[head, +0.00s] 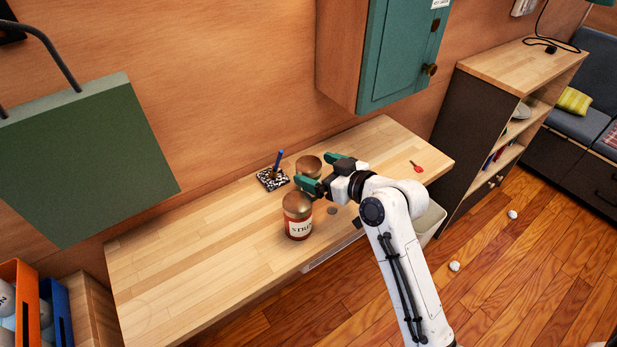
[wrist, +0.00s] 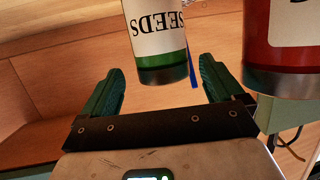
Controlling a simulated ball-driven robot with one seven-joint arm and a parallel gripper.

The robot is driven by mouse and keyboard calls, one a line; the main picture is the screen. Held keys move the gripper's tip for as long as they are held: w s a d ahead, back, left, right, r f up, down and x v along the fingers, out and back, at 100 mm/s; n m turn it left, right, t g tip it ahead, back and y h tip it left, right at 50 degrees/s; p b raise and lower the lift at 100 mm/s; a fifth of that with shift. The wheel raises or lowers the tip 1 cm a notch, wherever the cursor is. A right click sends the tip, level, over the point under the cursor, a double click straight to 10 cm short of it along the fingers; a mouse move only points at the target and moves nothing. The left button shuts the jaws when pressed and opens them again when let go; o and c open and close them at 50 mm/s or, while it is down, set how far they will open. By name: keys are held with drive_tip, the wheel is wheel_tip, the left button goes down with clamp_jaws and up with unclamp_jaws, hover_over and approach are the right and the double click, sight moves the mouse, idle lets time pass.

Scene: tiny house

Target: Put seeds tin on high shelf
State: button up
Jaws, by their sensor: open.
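The seeds tin (head: 308,164) stands on the wooden desk, its copper lid showing and its body mostly hidden behind my gripper in the head view. In the wrist view the seeds tin (wrist: 157,38) has a white label reading SEEDS upside down and a green band. My gripper (head: 314,170) is open, with one green finger on each side of the tin's direction. In the wrist view the tin lies ahead of the gap between the fingers (wrist: 160,78); I cannot tell whether they touch it. I cannot make out a high shelf for certain.
A red STRING tin (head: 298,222) stands close by on the desk (head: 200,265), nearer the front edge. A patterned pen holder (head: 271,180) with a blue pen is behind. A teal wall cabinet (head: 402,55) hangs above. A green panel (head: 85,160) is at left.

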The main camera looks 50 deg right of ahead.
sight(303, 164)
drive_tip(key=p+x, duration=0.1)
drive_tip(key=x, duration=0.4)
drive_tip(key=shift+a, duration=0.15)
drive_tip(key=c, duration=1.2)
drive_tip(key=shift+r, duration=0.1)
drive_tip(key=shift+c, duration=0.5)
drive_tip(key=shift+r, duration=0.1)
